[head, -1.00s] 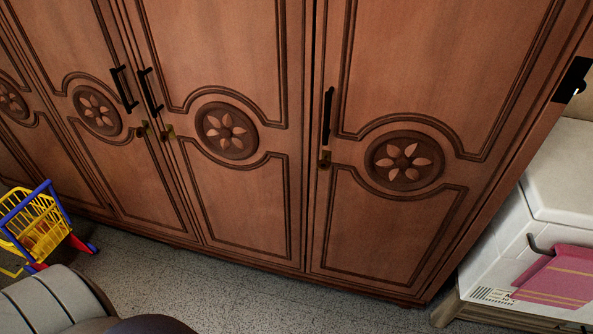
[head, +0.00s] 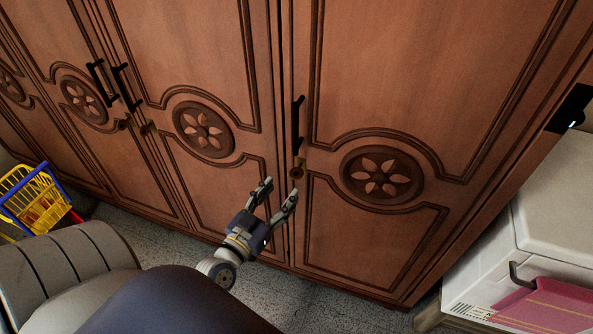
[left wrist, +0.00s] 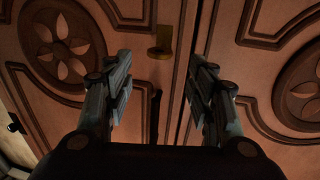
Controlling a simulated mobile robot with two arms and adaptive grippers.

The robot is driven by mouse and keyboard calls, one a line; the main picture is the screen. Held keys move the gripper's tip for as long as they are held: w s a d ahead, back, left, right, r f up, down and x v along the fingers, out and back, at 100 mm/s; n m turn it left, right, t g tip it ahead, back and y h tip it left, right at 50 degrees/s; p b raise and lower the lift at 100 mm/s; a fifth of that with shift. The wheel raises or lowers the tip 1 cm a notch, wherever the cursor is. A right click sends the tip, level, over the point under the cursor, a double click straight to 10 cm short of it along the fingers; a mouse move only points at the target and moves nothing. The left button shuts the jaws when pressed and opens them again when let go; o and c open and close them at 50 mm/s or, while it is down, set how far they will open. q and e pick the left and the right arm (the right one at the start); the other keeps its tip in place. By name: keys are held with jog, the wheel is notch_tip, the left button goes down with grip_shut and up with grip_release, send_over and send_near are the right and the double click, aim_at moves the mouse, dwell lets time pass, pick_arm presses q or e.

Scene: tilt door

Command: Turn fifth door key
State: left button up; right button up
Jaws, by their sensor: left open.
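The rightmost wardrobe door (head: 420,90) is carved brown wood with a flower rosette. Near its left edge is a brass key in its lock plate (head: 298,168), below a black bar handle (head: 298,120). My left gripper (head: 281,188) is open and empty, just below and left of the key, with its fingers pointing up toward it. In the left wrist view the brass key and plate (left wrist: 160,45) show between the open fingertips, a little beyond them. I cannot tell the exact gap. My right gripper is not in view.
More wardrobe doors (head: 190,70) with handles and keys stretch left. A yellow and blue toy cart (head: 35,200) stands on the floor at left. Grey speckled floor lies in front.

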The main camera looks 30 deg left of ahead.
aim_at(292, 178)
pick_arm(q)
jog(key=w+p, duration=0.1)
jog(key=w, duration=0.7)
jog(key=shift+a, duration=0.2)
jog(key=shift+w, duration=0.45)
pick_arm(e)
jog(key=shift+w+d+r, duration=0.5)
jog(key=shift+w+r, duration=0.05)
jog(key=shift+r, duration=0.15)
pick_arm(q)
jog(key=c, duration=1.1)
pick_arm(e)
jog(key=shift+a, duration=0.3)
